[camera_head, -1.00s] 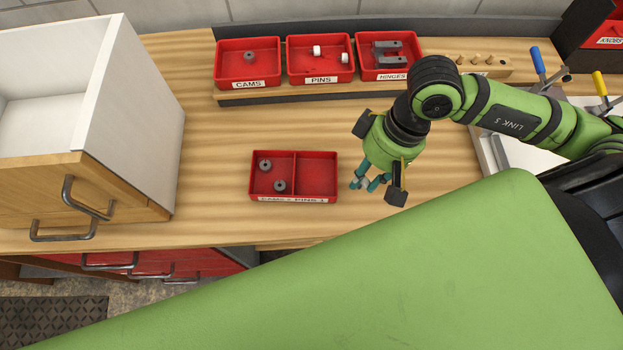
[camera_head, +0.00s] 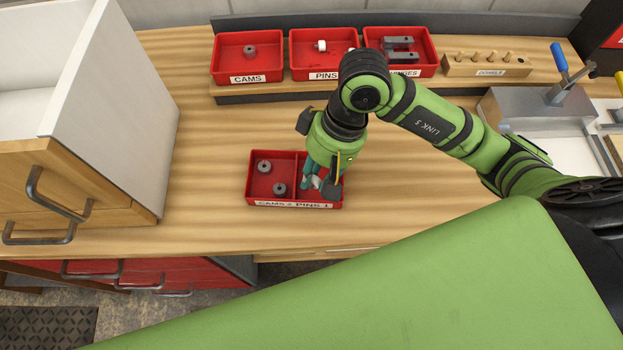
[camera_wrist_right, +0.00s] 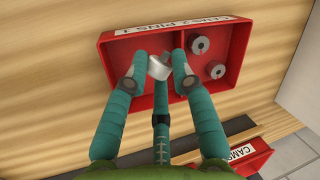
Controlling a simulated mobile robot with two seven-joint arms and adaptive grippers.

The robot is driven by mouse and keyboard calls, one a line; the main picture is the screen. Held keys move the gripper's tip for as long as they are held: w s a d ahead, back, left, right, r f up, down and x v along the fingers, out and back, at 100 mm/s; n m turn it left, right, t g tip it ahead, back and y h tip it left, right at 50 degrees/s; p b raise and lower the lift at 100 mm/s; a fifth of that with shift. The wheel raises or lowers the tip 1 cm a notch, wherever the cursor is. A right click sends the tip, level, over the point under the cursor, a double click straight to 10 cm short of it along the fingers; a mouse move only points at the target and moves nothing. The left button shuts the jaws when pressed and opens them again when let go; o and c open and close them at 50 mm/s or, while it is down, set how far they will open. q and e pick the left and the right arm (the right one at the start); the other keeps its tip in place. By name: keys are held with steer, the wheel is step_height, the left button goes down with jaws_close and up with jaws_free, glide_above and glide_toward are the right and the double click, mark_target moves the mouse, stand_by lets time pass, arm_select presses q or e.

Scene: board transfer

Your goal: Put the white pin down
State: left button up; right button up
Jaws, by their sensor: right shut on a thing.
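The white pin (camera_wrist_right: 160,67) is held between the teal fingers of my right gripper (camera_wrist_right: 158,70) in the wrist view. In the head view my right gripper (camera_head: 320,183) is over the right compartment of the red two-part tray (camera_head: 262,198), which also shows in the wrist view (camera_wrist_right: 108,62). The fingers hide most of that compartment, and I cannot tell whether the pin touches its floor. Two grey cams (camera_head: 264,167) lie in the left compartment. The tray label reads cams 2, pins 1. My left gripper is not in view.
Red bins for cams (camera_head: 231,77), pins (camera_head: 302,72) and hinges (camera_head: 427,70) stand along the back. A wooden dowel block (camera_head: 454,68) is right of them. A white-sided cabinet (camera_head: 125,115) stands left. Bare bench (camera_head: 205,150) lies between cabinet and tray.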

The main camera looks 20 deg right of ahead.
mark_target(312, 192)
steer(key=shift+w+a+f, duration=0.3)
steer(key=shift+a+f, duration=0.1)
steer(key=shift+f, duration=0.05)
step_height(312, 192, down, 3)
steer(key=shift+f+p, duration=0.1)
steer(key=shift+p, duration=0.8)
steer(key=shift+f, duration=0.3)
steer(key=shift+f, duration=0.1)
steer(key=shift+f+b, duration=0.2)
steer(key=shift+b, duration=0.2)
steer(key=o, duration=0.5)
steer(key=shift+r, duration=0.1)
steer(key=shift+c, duration=0.2)
